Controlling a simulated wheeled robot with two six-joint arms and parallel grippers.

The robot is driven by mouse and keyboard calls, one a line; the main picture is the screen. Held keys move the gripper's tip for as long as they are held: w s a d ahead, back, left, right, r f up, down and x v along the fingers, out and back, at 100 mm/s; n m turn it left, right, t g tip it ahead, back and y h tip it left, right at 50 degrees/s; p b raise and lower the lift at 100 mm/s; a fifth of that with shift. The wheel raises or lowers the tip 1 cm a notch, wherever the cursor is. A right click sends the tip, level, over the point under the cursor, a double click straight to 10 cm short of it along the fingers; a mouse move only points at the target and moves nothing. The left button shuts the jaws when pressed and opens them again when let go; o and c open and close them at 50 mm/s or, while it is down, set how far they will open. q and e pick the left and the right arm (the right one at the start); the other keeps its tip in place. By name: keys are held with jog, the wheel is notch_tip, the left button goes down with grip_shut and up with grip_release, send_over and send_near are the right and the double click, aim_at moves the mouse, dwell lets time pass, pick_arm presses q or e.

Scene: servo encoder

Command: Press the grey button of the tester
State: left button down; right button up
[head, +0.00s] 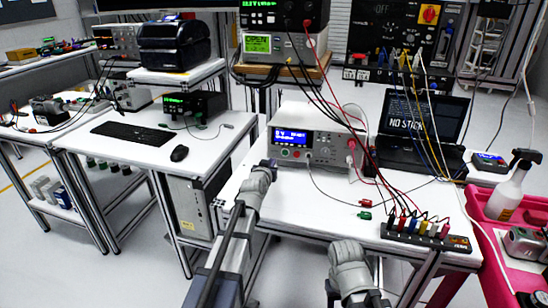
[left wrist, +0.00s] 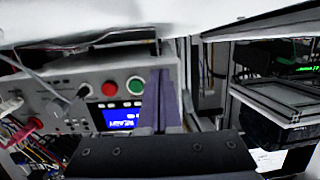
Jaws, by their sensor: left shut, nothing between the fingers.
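The tester (head: 318,137) is a pale grey box with a lit blue display, standing on the middle white table. Its front has a red button (left wrist: 109,89) and a green button (left wrist: 135,86), which appear upside down in the left wrist view. I cannot make out a grey button clearly. My left gripper (head: 270,163) is shut and empty, close to the left edge of the tester's front. Its fingers (left wrist: 162,98) cover part of the panel beside the display in the left wrist view. I cannot tell whether they touch it.
A cable (head: 328,188) runs from the tester's front across the table. A terminal strip (head: 426,236) with several coloured plugs lies at the front right. A laptop (head: 422,128) stands right of the tester. The table's front left is clear.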

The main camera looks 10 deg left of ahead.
pick_arm(q)
jog(key=shift+f+p+v, duration=0.25)
jog(key=shift+v, duration=1.65)
jog(key=shift+f+p+v, duration=0.2)
jog(key=shift+v, duration=1.65)
